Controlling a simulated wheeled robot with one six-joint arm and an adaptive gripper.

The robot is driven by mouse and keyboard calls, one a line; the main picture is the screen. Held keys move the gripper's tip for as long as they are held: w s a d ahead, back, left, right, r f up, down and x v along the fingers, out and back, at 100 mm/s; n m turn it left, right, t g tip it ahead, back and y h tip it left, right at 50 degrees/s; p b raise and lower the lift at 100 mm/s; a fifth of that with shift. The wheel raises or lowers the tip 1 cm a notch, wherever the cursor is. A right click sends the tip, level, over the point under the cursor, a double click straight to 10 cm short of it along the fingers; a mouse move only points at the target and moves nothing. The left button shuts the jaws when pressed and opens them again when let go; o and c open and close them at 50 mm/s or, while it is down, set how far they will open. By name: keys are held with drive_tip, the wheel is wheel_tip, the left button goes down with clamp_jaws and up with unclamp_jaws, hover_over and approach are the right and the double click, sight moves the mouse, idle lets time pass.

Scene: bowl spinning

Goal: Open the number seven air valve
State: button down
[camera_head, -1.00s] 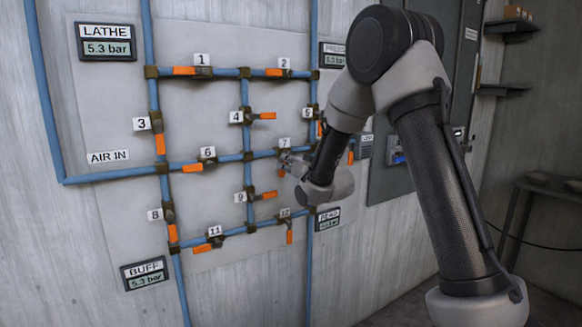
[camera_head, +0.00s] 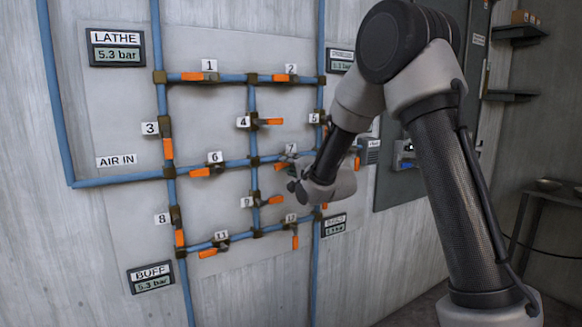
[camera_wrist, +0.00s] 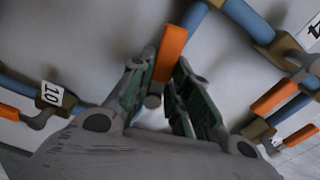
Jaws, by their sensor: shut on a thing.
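The number seven label (camera_head: 291,149) is on the wall panel, just above a blue pipe. An orange valve handle (camera_head: 280,166) shows just below that label, partly hidden by my gripper (camera_head: 293,174). My gripper is shut on this handle. The exact contact is partly hidden by the fingers.
The blue pipe grid carries other numbered orange-handled valves close by, such as six (camera_head: 200,172), nine (camera_head: 274,199) and twelve (camera_head: 295,242). The number ten label (camera_wrist: 50,93) shows in the wrist view. Lathe (camera_head: 117,47) and buff (camera_head: 151,276) gauges read 5.3 bar.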

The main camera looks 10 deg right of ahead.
drive_tip(key=shift+r+m, duration=0.3)
drive_tip(key=shift+m, duration=0.9)
drive_tip(key=c, duration=1.3)
unclamp_jaws()
drive_tip(key=v, duration=1.2)
drive_tip(key=shift+r, duration=0.1)
